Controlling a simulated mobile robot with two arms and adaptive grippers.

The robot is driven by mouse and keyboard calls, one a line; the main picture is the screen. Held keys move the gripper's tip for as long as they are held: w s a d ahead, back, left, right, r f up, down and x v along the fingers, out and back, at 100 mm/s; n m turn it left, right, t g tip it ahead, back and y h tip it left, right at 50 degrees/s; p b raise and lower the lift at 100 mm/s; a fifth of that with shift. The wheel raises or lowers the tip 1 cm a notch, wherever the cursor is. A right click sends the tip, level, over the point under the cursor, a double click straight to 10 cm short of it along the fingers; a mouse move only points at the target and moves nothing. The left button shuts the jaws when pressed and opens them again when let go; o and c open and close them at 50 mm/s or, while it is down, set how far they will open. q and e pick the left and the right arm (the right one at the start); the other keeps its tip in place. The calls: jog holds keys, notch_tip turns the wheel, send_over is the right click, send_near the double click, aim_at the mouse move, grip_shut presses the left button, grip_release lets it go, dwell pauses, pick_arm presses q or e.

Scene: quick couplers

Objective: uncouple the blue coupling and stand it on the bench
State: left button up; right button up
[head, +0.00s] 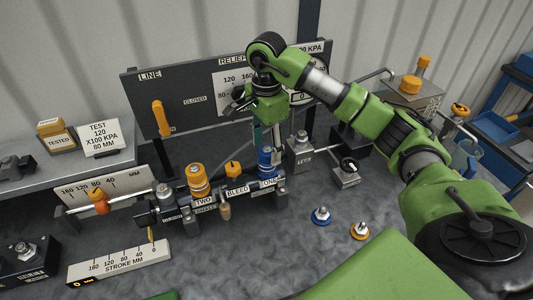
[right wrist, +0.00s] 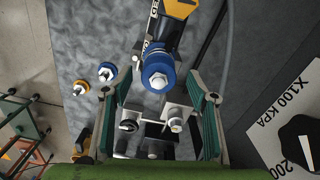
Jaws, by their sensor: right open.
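The blue coupling (head: 265,160) stands upright on the manifold port labelled ONE; it also shows from above in the right wrist view (right wrist: 158,72). My right gripper (head: 268,135) points down just above and behind it, and its fingers partly cover that area in the head view. In the right wrist view my right gripper (right wrist: 155,100) is open, with the coupling between and beyond the spread fingers. I cannot tell whether a finger touches it. The bench (head: 290,265) is grey and mottled. My left gripper is not in view.
A small blue-ringed fitting (head: 321,215) and an orange-ringed fitting (head: 359,231) stand on the bench. A gauge panel (head: 195,92) rises behind. The front middle of the bench is clear.

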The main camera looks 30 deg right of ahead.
aim_at(267, 150)
jog(key=shift+s+f, duration=0.2)
jog(key=shift+f, duration=0.9)
jog(key=shift+w+f+p, duration=0.1)
jog(key=shift+f+p, duration=0.25)
jog(key=shift+f, duration=0.35)
jog(key=shift+r, duration=0.1)
jog(key=c, duration=1.3)
